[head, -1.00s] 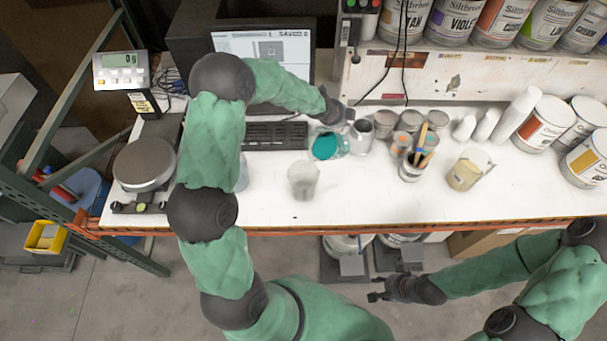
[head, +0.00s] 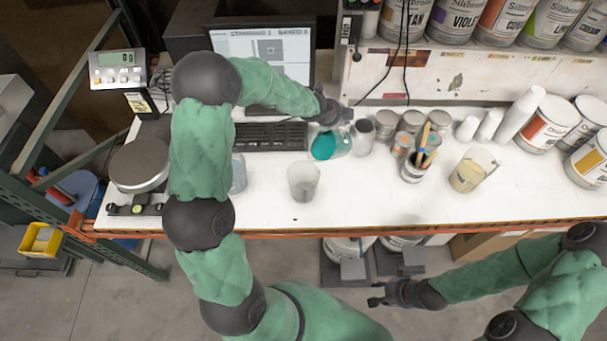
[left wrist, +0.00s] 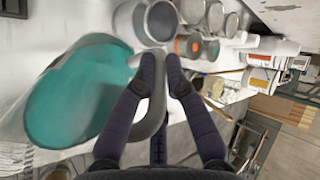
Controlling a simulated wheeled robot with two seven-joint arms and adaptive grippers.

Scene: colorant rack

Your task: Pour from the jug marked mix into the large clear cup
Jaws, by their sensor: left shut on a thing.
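My left gripper (head: 338,113) is shut on the handle of a clear jug (head: 343,146) holding teal liquid, above the rear middle of the bench. In the left wrist view, the fingers (left wrist: 162,72) close around the jug's grey handle, and the teal liquid (left wrist: 80,95) fills the left side. I cannot read a mark on this jug. A large clear cup (head: 303,182) stands upright on the bench, in front of and slightly left of the jug, apart from it. My right gripper (head: 377,294) is open and empty, low in front of the bench edge.
Grey cans (head: 386,124) and a brush pot (head: 414,170) stand right of the jug. A jug with beige contents (head: 467,174) stands farther right. A keyboard (head: 270,136) lies behind the cup, and a scale (head: 138,166) stands at left.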

